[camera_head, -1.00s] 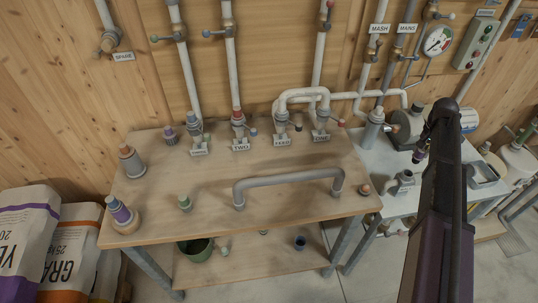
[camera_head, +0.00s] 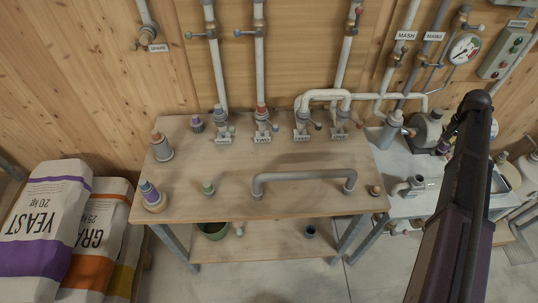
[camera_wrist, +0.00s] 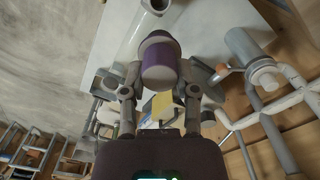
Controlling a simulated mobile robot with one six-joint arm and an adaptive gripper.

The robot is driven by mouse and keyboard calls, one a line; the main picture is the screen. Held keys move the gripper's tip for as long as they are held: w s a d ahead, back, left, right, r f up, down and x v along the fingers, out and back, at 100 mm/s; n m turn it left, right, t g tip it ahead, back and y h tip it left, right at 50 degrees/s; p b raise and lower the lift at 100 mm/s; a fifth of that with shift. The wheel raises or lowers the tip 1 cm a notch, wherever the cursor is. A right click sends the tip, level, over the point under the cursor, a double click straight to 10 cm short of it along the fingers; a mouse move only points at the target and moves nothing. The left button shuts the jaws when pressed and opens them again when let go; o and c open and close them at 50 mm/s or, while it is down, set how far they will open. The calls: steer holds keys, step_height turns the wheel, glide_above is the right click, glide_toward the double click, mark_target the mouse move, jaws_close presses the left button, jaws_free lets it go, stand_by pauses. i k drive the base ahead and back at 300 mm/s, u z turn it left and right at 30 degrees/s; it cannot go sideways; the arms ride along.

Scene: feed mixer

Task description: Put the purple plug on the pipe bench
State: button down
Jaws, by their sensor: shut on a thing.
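A purple plug with a grey end (camera_wrist: 161,62) is held between the fingers of my gripper (camera_wrist: 160,85) in the wrist view. My gripper is shut on it, above the pale side table. In the head view my gripper (camera_head: 450,130) is small and partly hidden by my dark arm. On the bench are a small purple-topped piece (camera_head: 197,124), an orange-topped grey piece (camera_head: 162,147), a blue-purple piece on a tan base (camera_head: 151,196) and a green plug (camera_head: 208,188).
A grey bent pipe (camera_head: 300,177) lies across the bench front. Labelled valves and pipes (camera_head: 262,125) line its back edge. The side table (camera_head: 393,165) holds a grey pump (camera_head: 428,128) and fittings. Feed sacks (camera_head: 45,220) stand at left. Bench middle has free room.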

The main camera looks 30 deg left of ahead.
mark_target(260, 167)
steer(key=z, duration=0.85)
steer(key=k, duration=1.9)
